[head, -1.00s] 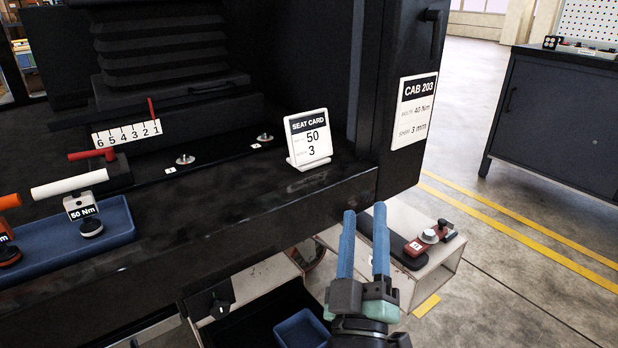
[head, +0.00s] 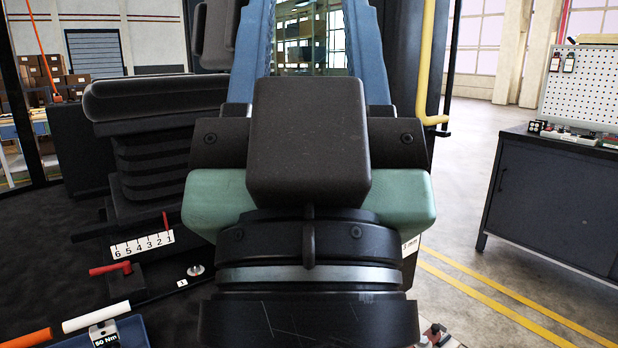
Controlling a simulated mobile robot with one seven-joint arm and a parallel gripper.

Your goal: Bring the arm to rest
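My gripper (head: 310,42) is raised close in front of the head camera and fills the middle of the view. Its two blue fingers point up, well apart, and run out of the top edge. Nothing shows between them but the window behind, so it is open and empty. The tips are out of view. The gripper's dark body hides much of the cab's middle, including where the seat card stood.
The cab seat (head: 150,115), number scale (head: 142,244) and red-handled lever (head: 112,268) are at left. A blue tray (head: 135,330) with white- and orange-handled tools is low left. A yellow rail (head: 455,60) and dark cabinet (head: 555,205) stand right, with open floor between.

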